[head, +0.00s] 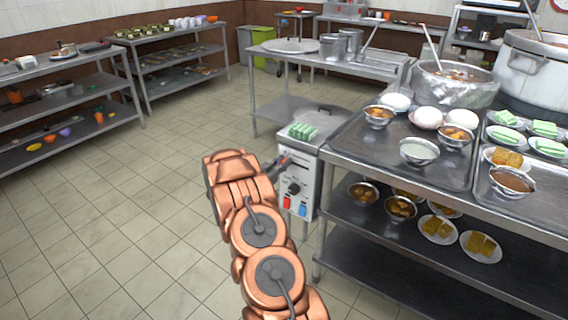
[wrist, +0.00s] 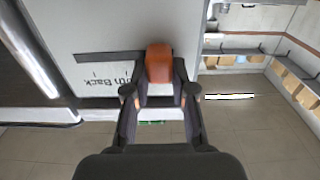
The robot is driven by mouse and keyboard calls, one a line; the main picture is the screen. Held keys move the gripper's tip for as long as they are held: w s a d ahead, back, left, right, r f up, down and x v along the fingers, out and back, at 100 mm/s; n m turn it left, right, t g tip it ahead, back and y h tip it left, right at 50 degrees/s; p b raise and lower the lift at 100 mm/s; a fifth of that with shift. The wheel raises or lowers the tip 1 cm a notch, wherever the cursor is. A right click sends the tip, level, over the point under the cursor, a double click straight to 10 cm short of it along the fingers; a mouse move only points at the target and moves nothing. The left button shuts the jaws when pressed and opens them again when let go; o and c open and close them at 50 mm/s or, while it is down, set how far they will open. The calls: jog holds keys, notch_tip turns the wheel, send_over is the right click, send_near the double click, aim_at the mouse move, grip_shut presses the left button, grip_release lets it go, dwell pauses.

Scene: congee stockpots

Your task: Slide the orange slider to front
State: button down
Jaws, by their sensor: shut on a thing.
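The orange slider (wrist: 159,62) shows in the wrist view at the end of a dark slot (wrist: 105,57) in a pale panel (wrist: 125,25). My gripper (wrist: 160,88) has its two dark fingers on either side of the slider and is shut on it. Printed words ending in "Back" lie beside the slot, partly hidden. In the head view, my gripper (head: 278,167) is at the front panel of a white machine (head: 311,186). The slider is not clear there, hidden by my gripper.
The machine's panel has a black knob (head: 294,188), a red switch (head: 287,203) and a blue switch (head: 303,210). A steel table (head: 400,160) with bowls and plates stands close on the right. The tiled floor (head: 130,220) on the left is clear.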

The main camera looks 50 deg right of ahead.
jog(key=c, duration=1)
grip_release()
jog(key=shift+w+a, duration=0.1)
jog(key=shift+w, duration=0.15)
jog(key=shift+o, duration=0.2)
jog(key=shift+a, duration=0.1)
jog(key=a, duration=1.1)
jog(key=shift+s+a, duration=0.3)
jog(key=shift+a, duration=0.1)
